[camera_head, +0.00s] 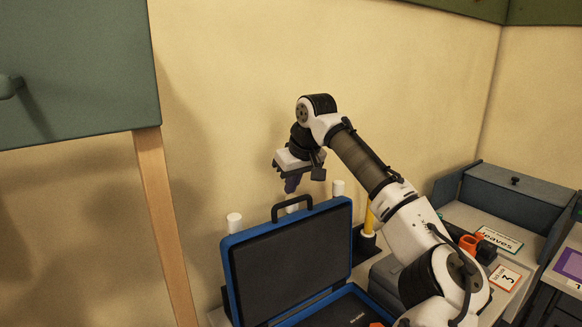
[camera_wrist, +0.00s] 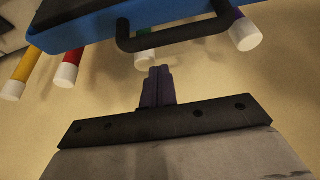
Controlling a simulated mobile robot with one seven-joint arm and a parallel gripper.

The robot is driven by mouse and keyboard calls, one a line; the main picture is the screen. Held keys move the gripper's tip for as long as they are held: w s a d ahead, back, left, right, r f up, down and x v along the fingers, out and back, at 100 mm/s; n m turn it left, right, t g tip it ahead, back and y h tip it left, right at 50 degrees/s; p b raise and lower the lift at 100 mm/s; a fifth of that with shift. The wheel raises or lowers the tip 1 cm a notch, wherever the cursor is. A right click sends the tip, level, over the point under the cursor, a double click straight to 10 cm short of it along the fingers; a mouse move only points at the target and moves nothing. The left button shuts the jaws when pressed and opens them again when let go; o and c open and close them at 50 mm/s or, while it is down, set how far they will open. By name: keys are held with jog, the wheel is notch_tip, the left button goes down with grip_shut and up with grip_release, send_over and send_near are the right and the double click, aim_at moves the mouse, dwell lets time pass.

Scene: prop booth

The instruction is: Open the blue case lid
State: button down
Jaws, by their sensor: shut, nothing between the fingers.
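The blue case (camera_head: 226,262) stands open on a surface at the bottom middle of the head view. Its lid (camera_head: 290,262) is raised nearly upright, with a dark inner panel and a black handle (camera_head: 292,204) on its top edge. In the wrist view the lid's blue edge (camera_wrist: 75,33) and the handle (camera_wrist: 170,40) show at the top. My gripper (camera_head: 292,186) is above and behind the lid's top edge, apart from it. In the wrist view its purple fingers (camera_wrist: 158,74) are together and hold nothing. The lower part of the case is partly hidden by my arm.
White-capped rods stand behind the case, one on the left (camera_head: 234,222) and a yellow one on the right (camera_head: 369,218). A grey bin (camera_head: 515,197), a "leaves" card (camera_head: 499,239) and orange items (camera_head: 468,243) are at right. A green cabinet (camera_head: 75,70) hangs upper left.

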jog(key=shift+s+d+p, duration=0.15)
jog(key=shift+s+d, duration=0.15)
jog(key=shift+s, duration=0.2)
jog(key=shift+s+d+p, duration=0.15)
jog(key=shift+s+d, duration=0.15)
jog(key=shift+s, duration=0.2)
